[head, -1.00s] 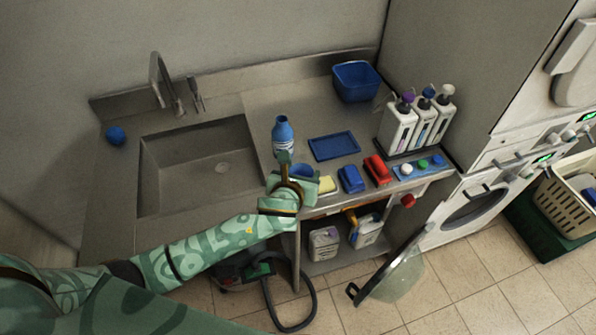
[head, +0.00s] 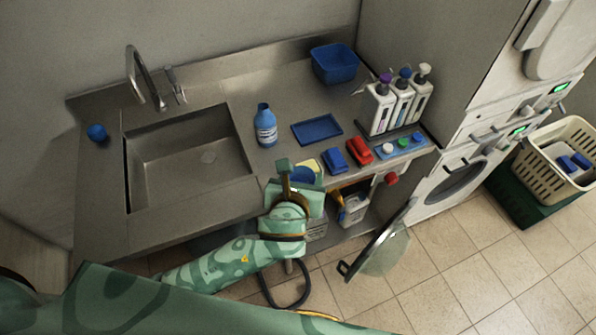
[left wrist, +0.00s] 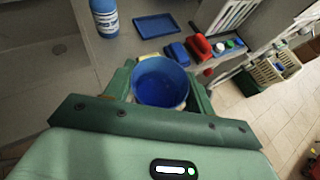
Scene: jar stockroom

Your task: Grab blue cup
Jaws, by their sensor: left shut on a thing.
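The blue cup sits between the fingers of my left gripper (head: 300,172), which is shut on it. In the head view only a small part of the cup (head: 304,174) shows behind the gripper, near the counter's front edge. In the left wrist view the cup's open top (left wrist: 161,80) faces the camera and its inside looks empty. The two green fingers of the left gripper (left wrist: 160,88) lie on either side of it. Whether the cup's base touches the counter is hidden. My right gripper is not in view.
A blue bottle (head: 265,127) stands behind the gripper beside the sink (head: 190,165). A blue tray (head: 317,129) lies farther back. An open door (head: 380,250) hangs below.

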